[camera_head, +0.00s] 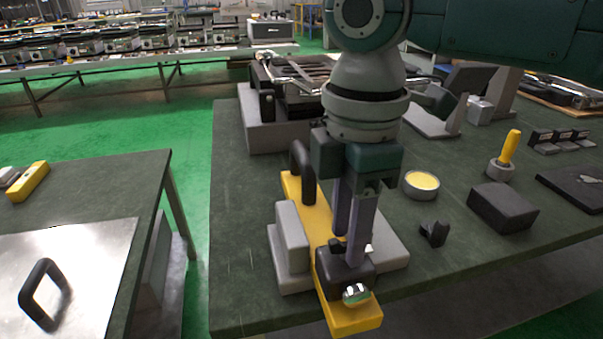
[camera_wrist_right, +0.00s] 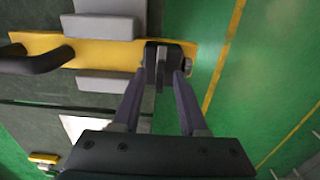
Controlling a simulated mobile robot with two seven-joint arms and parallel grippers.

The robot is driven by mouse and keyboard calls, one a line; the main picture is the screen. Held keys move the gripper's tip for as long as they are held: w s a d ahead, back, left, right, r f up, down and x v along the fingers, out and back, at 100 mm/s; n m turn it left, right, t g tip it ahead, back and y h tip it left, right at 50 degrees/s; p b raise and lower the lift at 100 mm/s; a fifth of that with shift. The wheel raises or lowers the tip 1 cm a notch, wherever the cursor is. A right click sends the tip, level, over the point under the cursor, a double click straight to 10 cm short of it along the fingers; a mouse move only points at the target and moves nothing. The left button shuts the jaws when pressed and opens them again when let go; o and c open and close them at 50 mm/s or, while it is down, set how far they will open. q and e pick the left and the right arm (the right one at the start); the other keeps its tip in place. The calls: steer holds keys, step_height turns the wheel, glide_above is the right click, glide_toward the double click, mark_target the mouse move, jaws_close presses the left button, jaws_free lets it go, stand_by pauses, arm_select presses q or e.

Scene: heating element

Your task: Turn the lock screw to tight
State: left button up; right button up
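A yellow bar fixture (camera_head: 345,318) with a black handle (camera_head: 303,170) lies at the table's front edge between grey blocks. A dark block (camera_head: 345,278) sits on its near end, with a shiny metal knob (camera_head: 355,293) on the block's front. In the right wrist view, the dark block (camera_wrist_right: 172,52) carries a thin grey tab (camera_wrist_right: 160,74), likely part of the lock screw. My right gripper (camera_head: 349,248) points down at the block. In the wrist view its fingers (camera_wrist_right: 160,80) are apart, one on each side of the tab; contact cannot be told. My left gripper is not in view.
On the table to the right are a round tin with yellow contents (camera_head: 421,184), a small black part (camera_head: 434,233), a dark box (camera_head: 502,207) and a yellow-handled tool (camera_head: 509,148). Another table (camera_head: 90,180) with a metal plate stands left, across a green floor gap.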

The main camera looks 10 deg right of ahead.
jaws_close()
stand_by(0.5)
